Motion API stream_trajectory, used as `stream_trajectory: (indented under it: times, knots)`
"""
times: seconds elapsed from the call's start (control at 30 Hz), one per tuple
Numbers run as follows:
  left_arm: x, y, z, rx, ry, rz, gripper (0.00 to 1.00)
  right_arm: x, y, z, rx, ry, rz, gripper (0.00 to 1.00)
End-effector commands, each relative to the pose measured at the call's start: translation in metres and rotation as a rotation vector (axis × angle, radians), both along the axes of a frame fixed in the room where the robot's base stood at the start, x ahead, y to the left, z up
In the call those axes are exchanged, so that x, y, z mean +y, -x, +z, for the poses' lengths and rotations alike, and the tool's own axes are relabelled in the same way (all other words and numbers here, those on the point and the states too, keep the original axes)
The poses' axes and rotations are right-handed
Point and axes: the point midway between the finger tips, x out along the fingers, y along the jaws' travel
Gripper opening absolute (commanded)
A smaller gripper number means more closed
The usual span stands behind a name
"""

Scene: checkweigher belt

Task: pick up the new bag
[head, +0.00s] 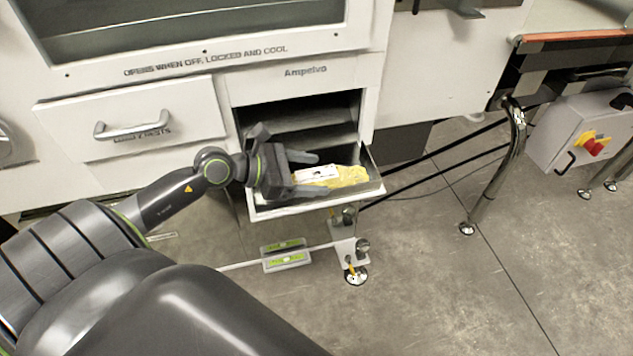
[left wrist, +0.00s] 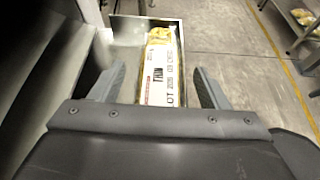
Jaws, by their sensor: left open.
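The bag (head: 347,176) is yellow with a white printed label and lies in an open drawer or tray (head: 374,187) under the white machine. In the left wrist view the bag (left wrist: 160,75) runs lengthwise between the two fingers, its label facing up. My left gripper (head: 318,172) is open, over the near left part of the drawer, with its fingers pointing right towards the bag. In the left wrist view the open fingers (left wrist: 158,88) stand to either side of the bag, with gaps visible. The near end of the bag is hidden by the gripper body. My right gripper is not in view.
The white machine front (head: 305,90) rises behind the drawer. A closed drawer with a handle (head: 132,126) is to the left. A metal leg (head: 495,180) and dark cables stand right of the drawer. The grey floor (head: 440,290) is clear at the lower right.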

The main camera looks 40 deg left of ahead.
Motion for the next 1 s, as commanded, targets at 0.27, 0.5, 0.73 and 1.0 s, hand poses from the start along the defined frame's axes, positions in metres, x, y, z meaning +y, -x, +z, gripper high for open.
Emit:
stream_trajectory:
  times: [0.27,0.5,0.73,1.0]
  knots:
    - [0.000,0.000,0.000,0.001,-0.001,0.000,0.59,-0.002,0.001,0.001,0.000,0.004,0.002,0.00]
    - [0.000,0.000,0.000,0.001,-0.001,0.000,0.27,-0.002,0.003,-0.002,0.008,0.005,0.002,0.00]
    - [0.000,0.000,0.000,-0.001,0.001,0.000,0.15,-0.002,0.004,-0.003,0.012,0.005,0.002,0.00]
    - [0.000,0.000,0.011,-0.001,-0.001,-0.001,0.15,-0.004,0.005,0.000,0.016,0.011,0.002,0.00]
